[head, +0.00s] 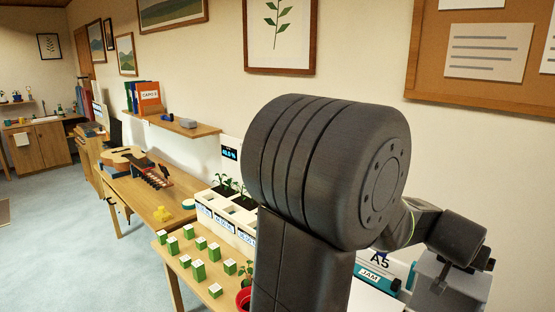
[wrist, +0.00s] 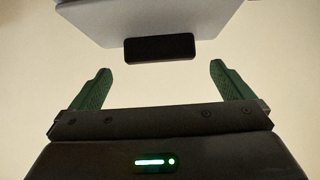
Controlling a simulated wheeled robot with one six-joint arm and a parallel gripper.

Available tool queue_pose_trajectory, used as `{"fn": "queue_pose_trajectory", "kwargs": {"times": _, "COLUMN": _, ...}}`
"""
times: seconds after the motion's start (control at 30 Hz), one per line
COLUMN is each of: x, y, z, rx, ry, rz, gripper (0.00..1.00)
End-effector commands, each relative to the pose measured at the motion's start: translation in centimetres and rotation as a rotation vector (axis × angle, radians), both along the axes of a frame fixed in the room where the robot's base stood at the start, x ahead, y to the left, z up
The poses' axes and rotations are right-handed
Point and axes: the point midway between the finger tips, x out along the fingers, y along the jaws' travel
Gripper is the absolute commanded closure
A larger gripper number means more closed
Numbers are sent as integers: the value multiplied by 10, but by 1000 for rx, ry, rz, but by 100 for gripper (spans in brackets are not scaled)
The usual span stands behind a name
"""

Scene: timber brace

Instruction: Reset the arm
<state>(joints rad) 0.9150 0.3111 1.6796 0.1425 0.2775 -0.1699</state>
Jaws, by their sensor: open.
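My gripper shows in the wrist view (wrist: 154,85), with its two green fingers spread wide apart and nothing between them. Beyond the fingers is a plain pale surface. A grey-white body with a dark block on its edge (wrist: 150,48) hangs in the upper part of that view; I cannot tell what it is. In the head view my dark arm fills the middle and right, and bends down at the right. The fingertips cannot be made out there.
A wooden table (head: 190,292) holds several green-and-white blocks (head: 198,270), a red pot (head: 244,298) and white planters (head: 222,208). A guitar (head: 122,157) lies on a further bench. A wall shelf (head: 180,127) and a cork board (head: 425,65) are behind. Open floor lies at left.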

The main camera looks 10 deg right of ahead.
Motion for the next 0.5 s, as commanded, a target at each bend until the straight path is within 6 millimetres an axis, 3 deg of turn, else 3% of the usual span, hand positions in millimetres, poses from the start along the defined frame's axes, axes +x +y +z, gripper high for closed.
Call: {"fn": "queue_pose_trajectory", "kwargs": {"times": 0.5, "x": -36, "y": 42, "z": 46, "rx": -3, "ry": -3, "rz": 0, "gripper": 0}}
